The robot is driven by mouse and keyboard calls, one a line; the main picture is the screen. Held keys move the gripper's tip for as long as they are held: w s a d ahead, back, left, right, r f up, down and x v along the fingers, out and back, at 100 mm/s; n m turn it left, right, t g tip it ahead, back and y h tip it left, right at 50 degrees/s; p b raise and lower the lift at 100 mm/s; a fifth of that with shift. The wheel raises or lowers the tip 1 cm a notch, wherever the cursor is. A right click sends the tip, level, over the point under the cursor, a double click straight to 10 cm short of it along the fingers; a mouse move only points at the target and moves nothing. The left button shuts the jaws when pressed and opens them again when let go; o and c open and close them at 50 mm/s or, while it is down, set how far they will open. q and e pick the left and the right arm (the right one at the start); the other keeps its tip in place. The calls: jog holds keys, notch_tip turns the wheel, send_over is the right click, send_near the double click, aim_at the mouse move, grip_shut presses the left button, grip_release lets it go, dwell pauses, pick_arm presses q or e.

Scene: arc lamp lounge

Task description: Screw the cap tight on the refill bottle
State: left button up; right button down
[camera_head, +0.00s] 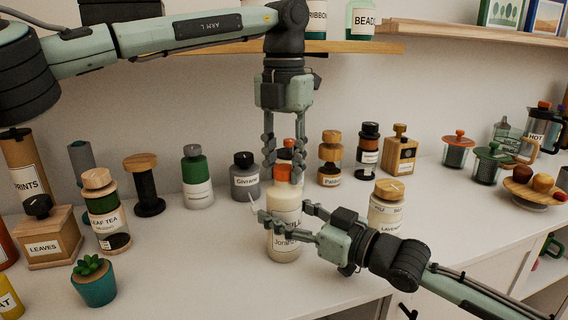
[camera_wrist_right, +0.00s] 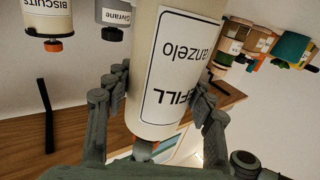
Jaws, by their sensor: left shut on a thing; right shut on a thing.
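The cream refill bottle (camera_head: 286,244) stands upright at the front middle of the counter in the head view. Its label fills the middle of the right wrist view (camera_wrist_right: 185,60), upside down. My right gripper (camera_head: 284,212) comes in from the right and is shut on the bottle's body, one finger on each side; its fingers also show in the wrist view (camera_wrist_right: 160,100). The orange cap (camera_head: 283,173) is at the bottle's top. My left gripper (camera_head: 284,179) points straight down and is shut on the cap. The seam between cap and bottle neck is too small to judge.
A jar labelled Lavender (camera_head: 386,207) stands close by on the right, near my right gripper. Behind are a grey Givrane bottle (camera_head: 245,181) and an orange-capped jar (camera_head: 289,145). A potted succulent (camera_head: 93,282) is front left.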

pick_arm(q)
grip_shut()
jog(key=o, duration=1.1)
grip_release()
jog(key=shift+r, duration=0.1)
notch_tip(320, 180, up, 12)
pick_arm(e)
jog(key=c, duration=0.5)
grip_release()
